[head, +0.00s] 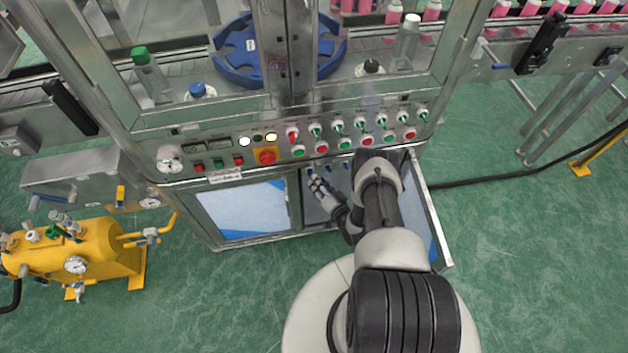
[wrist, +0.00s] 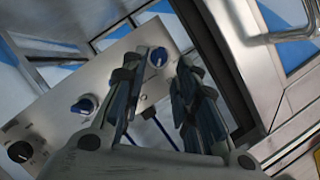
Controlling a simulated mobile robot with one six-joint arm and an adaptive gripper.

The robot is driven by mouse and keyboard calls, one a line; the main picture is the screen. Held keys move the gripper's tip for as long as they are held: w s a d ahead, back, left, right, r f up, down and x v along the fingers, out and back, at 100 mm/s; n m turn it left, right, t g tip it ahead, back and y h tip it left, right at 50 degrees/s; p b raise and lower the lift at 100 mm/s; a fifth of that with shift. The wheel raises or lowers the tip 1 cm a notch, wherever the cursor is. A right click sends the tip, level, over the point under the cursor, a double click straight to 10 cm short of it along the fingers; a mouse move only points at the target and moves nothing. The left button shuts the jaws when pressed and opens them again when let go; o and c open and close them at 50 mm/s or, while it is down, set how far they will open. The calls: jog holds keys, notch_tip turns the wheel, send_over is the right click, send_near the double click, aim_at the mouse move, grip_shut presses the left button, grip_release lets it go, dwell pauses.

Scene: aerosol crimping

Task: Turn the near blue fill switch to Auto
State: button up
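The other blue switch (wrist: 84,105) sits farther left on the panel. I cannot read the labels, nor tell the switch settings. My gripper (wrist: 167,68) is open, its two dark fingers apart on either side of the first switch; contact cannot be told. In the head view my gripper (head: 318,187) reaches into the open bay below the control row.
A black knob (wrist: 20,152) sits at the panel's left end. Metal frame posts and an open door (head: 428,215) flank the bay on the right. Above is a row of coloured buttons and switches (head: 341,129). A yellow tank (head: 75,250) stands left.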

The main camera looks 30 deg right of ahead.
aim_at(312, 174)
jog(key=shift+b+x, duration=0.65)
jog(key=shift+x, duration=1.65)
jog(key=shift+c, duration=0.2)
grip_shut()
